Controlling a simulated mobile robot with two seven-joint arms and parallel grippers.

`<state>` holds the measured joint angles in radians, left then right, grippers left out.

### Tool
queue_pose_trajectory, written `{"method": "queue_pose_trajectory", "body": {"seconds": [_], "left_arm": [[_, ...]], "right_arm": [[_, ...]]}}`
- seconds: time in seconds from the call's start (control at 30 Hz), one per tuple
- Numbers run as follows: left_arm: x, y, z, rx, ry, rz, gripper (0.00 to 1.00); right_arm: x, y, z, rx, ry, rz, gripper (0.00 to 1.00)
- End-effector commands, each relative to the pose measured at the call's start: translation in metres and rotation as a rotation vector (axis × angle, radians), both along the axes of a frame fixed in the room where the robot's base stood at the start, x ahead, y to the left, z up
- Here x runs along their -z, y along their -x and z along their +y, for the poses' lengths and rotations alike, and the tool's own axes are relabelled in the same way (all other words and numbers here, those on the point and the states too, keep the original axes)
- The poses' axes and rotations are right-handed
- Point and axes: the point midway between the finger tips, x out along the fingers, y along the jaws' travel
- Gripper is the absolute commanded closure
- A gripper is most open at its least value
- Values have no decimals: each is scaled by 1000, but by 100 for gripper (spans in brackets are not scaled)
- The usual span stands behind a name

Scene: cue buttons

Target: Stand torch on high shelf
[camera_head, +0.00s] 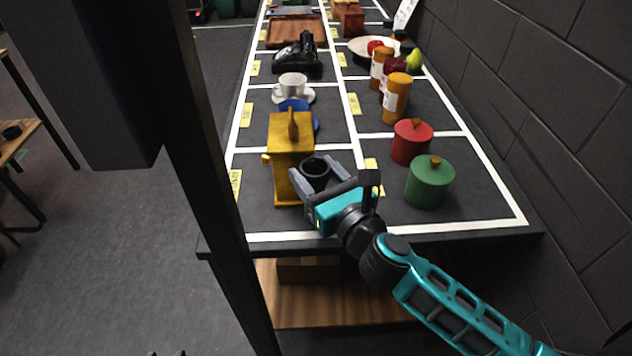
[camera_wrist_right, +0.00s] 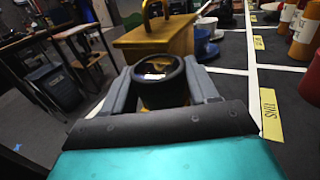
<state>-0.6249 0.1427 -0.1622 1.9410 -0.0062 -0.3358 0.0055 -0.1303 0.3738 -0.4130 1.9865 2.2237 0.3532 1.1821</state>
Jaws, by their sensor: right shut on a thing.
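My right gripper (camera_head: 321,186) is shut on the torch, whose dark round head (camera_head: 315,168) points up between the fingers. In the right wrist view, the torch (camera_wrist_right: 160,78) shows a black rim and a shiny lens, upright between both fingers (camera_wrist_right: 162,92). The gripper is at the near end of the dark worktop (camera_head: 380,205), just right of a yellow box with a handle (camera_head: 290,145). The torch's lower part is hidden by the gripper. I cannot make out which surface is the high shelf. My left gripper is not in view.
A red pot (camera_head: 411,143) and a green pot (camera_head: 429,183) stand to the right. Orange bottles (camera_head: 396,98) and a white cup (camera_head: 291,87) stand farther back. A lower wooden shelf (camera_head: 345,312) holds a brown box (camera_head: 308,270). A dark block wall (camera_head: 530,110) borders the right side.

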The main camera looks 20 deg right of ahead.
Motion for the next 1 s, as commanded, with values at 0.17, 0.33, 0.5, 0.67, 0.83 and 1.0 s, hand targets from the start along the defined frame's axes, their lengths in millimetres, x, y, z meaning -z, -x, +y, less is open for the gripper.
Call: {"method": "queue_pose_trajectory", "body": {"seconds": [0.17,0.33,0.5,0.67,0.83,1.0], "left_arm": [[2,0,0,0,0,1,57],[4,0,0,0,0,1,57],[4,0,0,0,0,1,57],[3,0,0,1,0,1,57],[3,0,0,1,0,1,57],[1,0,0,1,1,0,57]], "right_arm": [[1,0,0,-1,-2,-3,87],[4,0,0,-1,-2,-3,87],[5,0,0,-1,-1,-1,31],[5,0,0,-1,-1,-1,16],[5,0,0,-1,-1,-1,16],[2,3,0,-1,0,0,16]]}}
